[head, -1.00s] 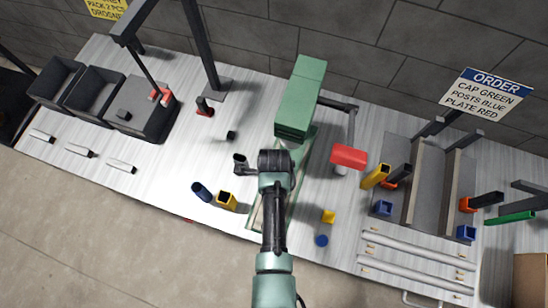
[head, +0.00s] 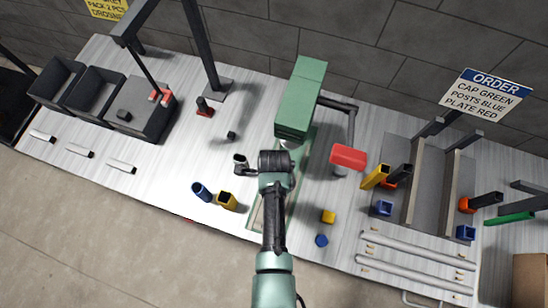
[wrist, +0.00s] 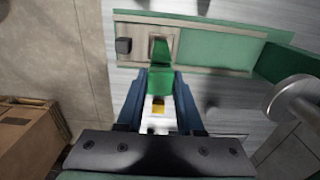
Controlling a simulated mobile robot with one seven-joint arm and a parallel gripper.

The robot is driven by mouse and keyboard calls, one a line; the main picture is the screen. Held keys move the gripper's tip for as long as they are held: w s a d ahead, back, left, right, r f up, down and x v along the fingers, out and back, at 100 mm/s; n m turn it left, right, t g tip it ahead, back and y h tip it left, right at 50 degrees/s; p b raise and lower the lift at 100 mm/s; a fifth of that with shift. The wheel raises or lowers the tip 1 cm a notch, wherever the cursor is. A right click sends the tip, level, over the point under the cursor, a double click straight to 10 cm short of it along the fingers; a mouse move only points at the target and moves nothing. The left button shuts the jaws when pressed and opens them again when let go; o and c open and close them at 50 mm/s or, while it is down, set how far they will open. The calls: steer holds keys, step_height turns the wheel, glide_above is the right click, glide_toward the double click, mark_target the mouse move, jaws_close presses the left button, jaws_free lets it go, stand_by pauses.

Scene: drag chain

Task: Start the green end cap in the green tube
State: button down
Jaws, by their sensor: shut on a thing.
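In the wrist view my gripper (wrist: 159,98) has its blue fingers shut on a green piece (wrist: 161,68), which sticks out past the fingertips. Whether this piece is the end cap or the tube, I cannot tell. Its far end overlaps a beige square seat (wrist: 158,42) in the bench fixture; I cannot tell whether they touch. In the head view my own arm hides the fingers and the held piece. Another long green piece (head: 510,218) lies at the far right of the bench.
A green press-like machine (head: 300,105) stands just behind my gripper, with a red pad (head: 348,156) to its right. Grey bins (head: 140,120) and a rack (head: 425,190) flank the area.

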steer(key=shift+f+b, duration=0.3)
steer(key=shift+f, duration=0.15)
steer(key=shift+r, duration=0.15)
steer(key=shift+r+p, duration=0.4)
